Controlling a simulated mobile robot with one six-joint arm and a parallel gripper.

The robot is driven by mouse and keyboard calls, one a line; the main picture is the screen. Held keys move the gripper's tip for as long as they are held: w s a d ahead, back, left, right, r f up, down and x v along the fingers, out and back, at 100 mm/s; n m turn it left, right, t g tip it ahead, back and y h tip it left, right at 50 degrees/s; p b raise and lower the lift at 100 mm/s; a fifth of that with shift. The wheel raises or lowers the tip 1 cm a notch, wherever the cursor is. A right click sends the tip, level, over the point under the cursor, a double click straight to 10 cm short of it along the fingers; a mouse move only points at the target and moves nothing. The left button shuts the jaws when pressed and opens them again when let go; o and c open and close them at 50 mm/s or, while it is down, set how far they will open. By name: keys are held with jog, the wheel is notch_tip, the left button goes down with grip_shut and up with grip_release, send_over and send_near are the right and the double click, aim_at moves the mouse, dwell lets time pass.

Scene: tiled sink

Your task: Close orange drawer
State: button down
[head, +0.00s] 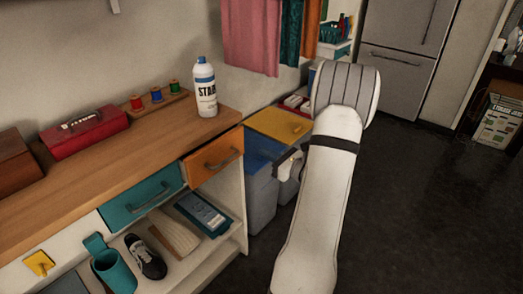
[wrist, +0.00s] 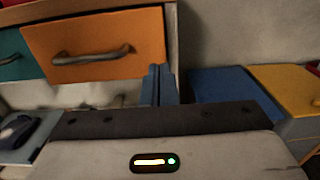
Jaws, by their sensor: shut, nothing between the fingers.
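The orange drawer (head: 214,166) is at the right end of the wooden counter's front, with a grey bar handle. Its front looks slightly forward of the teal drawer beside it; how far out it is, I cannot tell. In the wrist view the orange drawer (wrist: 140,35) fills the upper left, its handle (wrist: 95,56) in full view. My gripper (wrist: 158,70) is shut and empty, its fingertips by the drawer's lower right corner; contact is unclear. In the head view my gripper (head: 284,159) is partly hidden by my arm, to the right of the drawer.
The teal drawer (head: 142,200) is left of the orange one. Open shelves below hold a shoe (head: 146,257) and a blue box (head: 203,214). Bins with blue and yellow lids (head: 280,124) stand right of the counter. Dark floor is clear at right.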

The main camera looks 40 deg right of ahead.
jog(key=v, duration=0.6)
jog(key=n+b, duration=0.4)
jog(key=n, duration=1.4)
send_near(239, 143)
jog(key=x, duration=0.6)
jog(key=shift+w+a+f, duration=0.2)
jog(key=shift+w, duration=0.2)
jog(key=shift+w, duration=0.1)
jog(key=b+x, duration=0.2)
jog(key=x, duration=0.1)
jog(key=shift+w+f, duration=0.2)
jog(key=shift+w, duration=0.05)
jog(key=shift+w+a+r, duration=0.1)
jog(key=shift+w+r, duration=0.05)
jog(key=shift+r, duration=0.25)
